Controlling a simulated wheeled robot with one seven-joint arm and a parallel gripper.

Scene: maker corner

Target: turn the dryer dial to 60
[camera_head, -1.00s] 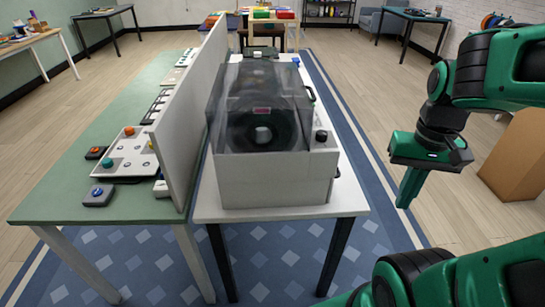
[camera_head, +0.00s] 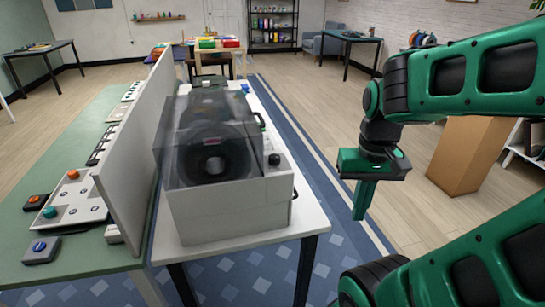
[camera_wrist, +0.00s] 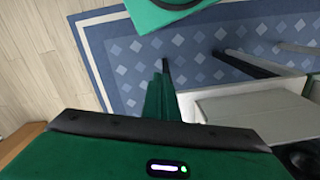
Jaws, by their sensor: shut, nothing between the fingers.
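The dryer (camera_head: 228,205) is a grey box with a smoky clear lid, standing on a white table (camera_head: 265,242). A dark spool shape shows under the lid. A small black dial (camera_head: 274,160) sits on the dryer's top right edge; its markings are too small to read. My gripper (camera_head: 360,213) is green, shut and empty. It hangs pointing down over the floor, to the right of the table and apart from the dryer. In the wrist view my gripper's fingers (camera_wrist: 160,100) are together, with the dryer's grey side (camera_wrist: 250,108) at the right.
An upright grey panel (camera_head: 135,160) stands left of the dryer. Beyond it a green table (camera_head: 95,262) holds button boxes and a white tray. A cardboard box (camera_head: 468,155) stands on the floor at right. The floor between table and box is free.

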